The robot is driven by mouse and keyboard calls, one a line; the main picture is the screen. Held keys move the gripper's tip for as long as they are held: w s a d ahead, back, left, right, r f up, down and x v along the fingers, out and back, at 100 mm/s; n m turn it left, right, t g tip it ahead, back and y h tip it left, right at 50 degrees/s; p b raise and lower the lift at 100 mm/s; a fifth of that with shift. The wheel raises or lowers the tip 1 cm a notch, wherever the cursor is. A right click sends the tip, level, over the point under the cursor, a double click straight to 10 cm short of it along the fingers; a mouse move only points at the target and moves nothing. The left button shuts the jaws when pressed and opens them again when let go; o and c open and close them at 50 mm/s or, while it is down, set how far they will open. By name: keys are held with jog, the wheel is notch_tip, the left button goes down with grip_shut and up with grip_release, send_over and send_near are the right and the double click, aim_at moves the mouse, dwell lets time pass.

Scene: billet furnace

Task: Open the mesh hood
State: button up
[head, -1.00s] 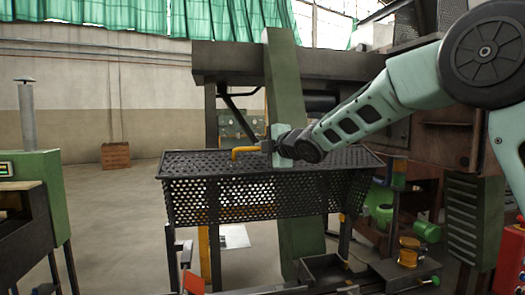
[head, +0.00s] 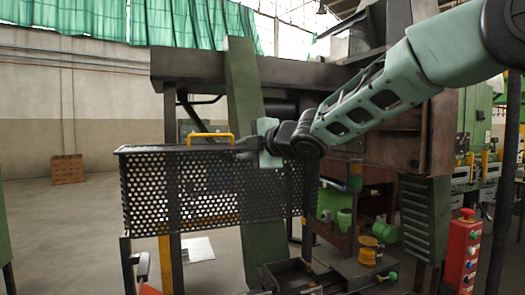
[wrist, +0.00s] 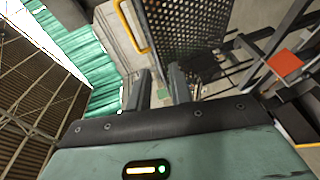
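The black perforated mesh hood (head: 150,190) stands left of centre in the head view. Its broad mesh face is toward me and its top shows as a thin strip. A yellow bar handle (head: 210,136) is on its top edge. The handle (wrist: 128,25) and mesh (wrist: 185,35) also show in the wrist view. My gripper (head: 240,144) is by the handle's right end. In the wrist view the fingers (wrist: 159,72) are apart with nothing visible between them, and the handle lies beyond and left of them. Whether they touch is unclear.
The furnace body (head: 400,140) is at right. A red button box (head: 462,250) stands at lower right. A tray (head: 285,275) is low in front.

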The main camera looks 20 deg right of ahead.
jog(key=v, duration=0.7)
dwell(0.3)
jog(key=s+a+f+m+g+h+b, duration=0.1)
jog(key=s+a+f+m+g+b, duration=0.2)
jog(key=f, duration=0.6)
jog(key=s+a+f+m+g+h+b, duration=0.1)
jog(key=s+a+f+m, duration=0.15)
jog(key=s+f, duration=0.4)
jog(key=s+a+f+m+g+h+b, duration=0.2)
jog(key=s+a+f+m+b, duration=0.15)
jog(key=f, duration=0.65)
jog(key=s+f+m+g+b, duration=0.1)
jog(key=s+f+m+g, duration=0.1)
jog(key=s+f+g, duration=0.2)
jog(key=s+f+m+g+h+b, duration=0.1)
jog(key=s+f+g, duration=0.3)
jog(key=s+f, duration=0.7)
jog(key=s+m, duration=0.1)
jog(key=s, duration=0.6)
jog(key=shift+m+g+h+b, duration=0.3)
jog(key=shift+m+b, duration=0.1)
jog(key=shift+w+a+f, duration=0.1)
jog(key=shift+a+f, duration=0.05)
